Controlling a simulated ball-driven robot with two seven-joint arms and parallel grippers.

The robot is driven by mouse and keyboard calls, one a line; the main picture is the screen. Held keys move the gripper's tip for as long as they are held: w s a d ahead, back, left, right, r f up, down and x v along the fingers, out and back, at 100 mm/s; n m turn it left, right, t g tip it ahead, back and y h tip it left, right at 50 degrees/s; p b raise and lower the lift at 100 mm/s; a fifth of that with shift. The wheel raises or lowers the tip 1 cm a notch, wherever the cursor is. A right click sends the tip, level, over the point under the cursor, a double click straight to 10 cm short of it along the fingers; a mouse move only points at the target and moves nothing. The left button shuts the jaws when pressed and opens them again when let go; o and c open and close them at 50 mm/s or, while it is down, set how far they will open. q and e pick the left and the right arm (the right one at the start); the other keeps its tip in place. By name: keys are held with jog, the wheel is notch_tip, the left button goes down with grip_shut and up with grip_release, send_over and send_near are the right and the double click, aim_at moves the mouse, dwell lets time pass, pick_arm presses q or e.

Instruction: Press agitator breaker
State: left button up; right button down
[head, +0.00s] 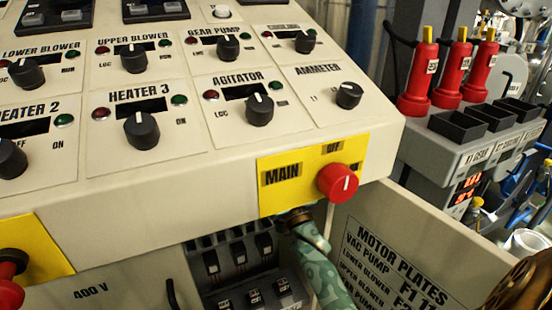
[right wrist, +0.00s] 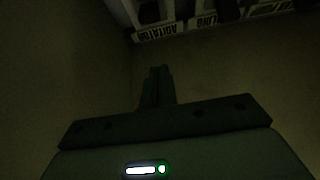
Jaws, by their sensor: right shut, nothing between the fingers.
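The agitator breaker (right wrist: 150,12) shows at the top edge of the right wrist view, cut off by the frame. Its upside-down AGITATOR label (right wrist: 160,33) is just below it in the picture. My right gripper (right wrist: 158,72) has its fingers together and holds nothing. The fingertips point toward the breaker row and appear apart from it, with a gap below the label in the picture. In the head view several black breakers (head: 240,265) sit in the open cabinet under the panel; which one is the agitator's cannot be told there. My left gripper is not in view.
The sloped control panel (head: 190,185) overhangs the breakers, with a red MAIN knob (head: 338,182) at its edge. A motor plates sign (head: 400,255) is on the right. The cabinet interior is dark. Red plugs (head: 420,80) stand on a grey unit.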

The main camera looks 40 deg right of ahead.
jog(key=shift+f+v, duration=0.15)
jog(key=shift+v, duration=1.2)
jog(key=shift+f+v, duration=0.15)
jog(key=shift+v, duration=1.2)
jog(key=shift+w, duration=0.2)
